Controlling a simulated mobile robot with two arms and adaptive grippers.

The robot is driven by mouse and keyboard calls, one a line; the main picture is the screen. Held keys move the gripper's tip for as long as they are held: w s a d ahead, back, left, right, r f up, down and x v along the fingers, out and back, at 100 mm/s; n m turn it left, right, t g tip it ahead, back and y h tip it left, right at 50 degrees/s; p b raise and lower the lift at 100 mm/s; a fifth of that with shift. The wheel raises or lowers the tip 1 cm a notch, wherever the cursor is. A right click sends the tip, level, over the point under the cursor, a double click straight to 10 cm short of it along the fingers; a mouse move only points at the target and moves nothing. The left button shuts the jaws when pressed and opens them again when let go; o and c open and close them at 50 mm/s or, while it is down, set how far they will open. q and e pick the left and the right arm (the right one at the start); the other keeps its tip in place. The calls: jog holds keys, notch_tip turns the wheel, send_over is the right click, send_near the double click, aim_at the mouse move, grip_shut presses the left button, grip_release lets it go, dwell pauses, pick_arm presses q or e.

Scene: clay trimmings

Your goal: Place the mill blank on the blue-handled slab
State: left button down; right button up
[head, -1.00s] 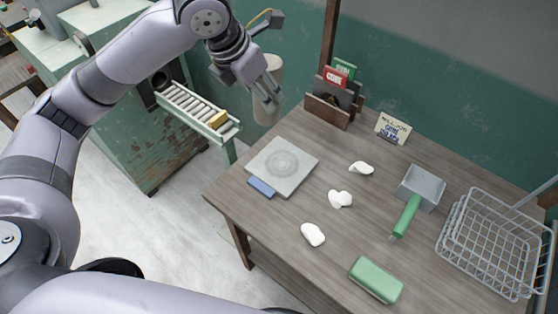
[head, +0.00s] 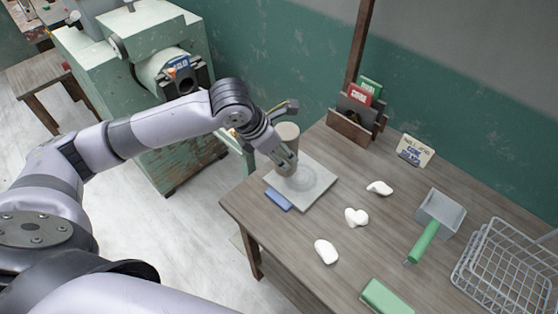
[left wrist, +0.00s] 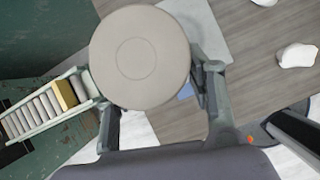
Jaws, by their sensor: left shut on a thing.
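The mill blank (head: 288,133) is a tan-grey cylinder, upright in the head view. Its round end fills the upper middle of the left wrist view (left wrist: 138,57). My left gripper (head: 285,164) is shut on its side, with a finger on either side in the left wrist view. The blue-handled slab (head: 318,187) is a flat grey square with a circle on it and a blue handle (head: 279,199) at its near-left edge. The blank is over the slab's left part; I cannot tell whether it touches. The slab is partly hidden by the gripper. My right gripper is not in view.
White clay scraps (head: 356,217) lie right of the slab. A green-handled scoop (head: 424,241), green block (head: 385,298), wire basket (head: 505,265), small sign (head: 415,150) and card rack (head: 350,128) are also on the table. A green machine (head: 178,150) stands left; a roller chute (left wrist: 45,108) holds a yellow block.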

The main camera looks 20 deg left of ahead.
pick_arm(q)
jog(key=shift+f, duration=2.15)
jog(key=c, duration=0.7)
grip_release()
jog(key=shift+c, duration=0.2)
jog(key=v, duration=1.2)
jog(key=shift+s+f, duration=0.1)
